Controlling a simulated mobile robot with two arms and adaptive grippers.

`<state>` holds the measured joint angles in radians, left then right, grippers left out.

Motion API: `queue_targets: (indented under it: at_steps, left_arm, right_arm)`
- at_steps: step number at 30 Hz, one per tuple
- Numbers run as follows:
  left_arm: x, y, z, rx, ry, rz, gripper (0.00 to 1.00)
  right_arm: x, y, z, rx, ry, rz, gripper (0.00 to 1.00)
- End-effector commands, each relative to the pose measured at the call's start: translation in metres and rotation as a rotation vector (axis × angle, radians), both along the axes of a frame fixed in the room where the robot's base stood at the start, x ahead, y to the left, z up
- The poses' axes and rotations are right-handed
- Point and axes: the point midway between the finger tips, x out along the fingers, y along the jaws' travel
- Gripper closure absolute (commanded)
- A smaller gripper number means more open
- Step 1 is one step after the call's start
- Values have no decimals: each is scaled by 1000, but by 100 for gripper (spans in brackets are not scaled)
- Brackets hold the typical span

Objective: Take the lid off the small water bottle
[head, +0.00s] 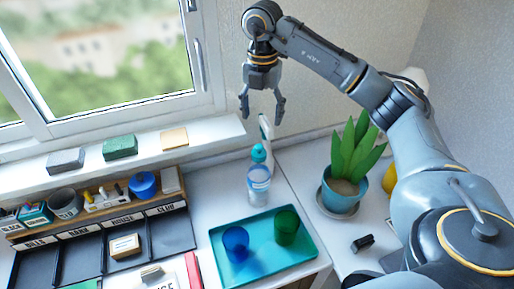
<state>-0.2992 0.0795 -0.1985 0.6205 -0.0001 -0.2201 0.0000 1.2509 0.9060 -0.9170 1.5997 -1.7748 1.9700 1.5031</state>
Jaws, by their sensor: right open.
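The small water bottle (259,184) stands upright on the white surface behind the teal tray. It is clear with a pale label, and its teal lid (258,153) is on top. My right gripper (262,116) hangs pointing down in front of the window sill, above the bottle in the picture. Its fingers are spread and nothing is between them. It is apart from the lid; the exact gap in depth is hard to tell. My left gripper is not in view.
A teal tray (265,268) holds a blue cup (236,240) and a green cup (286,226) in front of the bottle. A potted plant (345,180) stands to the right. A wooden organiser (95,226) is at left. A white upright object (266,130) is behind the bottle.

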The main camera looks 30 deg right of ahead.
Motion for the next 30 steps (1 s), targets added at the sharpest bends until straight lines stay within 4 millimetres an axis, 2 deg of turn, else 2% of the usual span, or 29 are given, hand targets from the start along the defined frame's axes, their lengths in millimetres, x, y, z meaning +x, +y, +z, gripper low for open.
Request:
queue_targets:
  at_steps: [3,9,17,21,24,30]
  left_arm:
    - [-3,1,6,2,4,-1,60]
    - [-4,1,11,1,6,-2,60]
    - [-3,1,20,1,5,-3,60]
    - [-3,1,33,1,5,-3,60]
    - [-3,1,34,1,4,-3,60]
    - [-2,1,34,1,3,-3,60]
  right_arm:
    - [-1,0,-26,0,6,2,33]
    - [-1,2,-58,3,3,5,33]
    - [-1,4,-77,3,5,6,33]
    - [-1,7,-98,3,6,6,33]
    - [0,7,-112,5,2,6,33]
    - [1,7,-121,4,0,7,33]
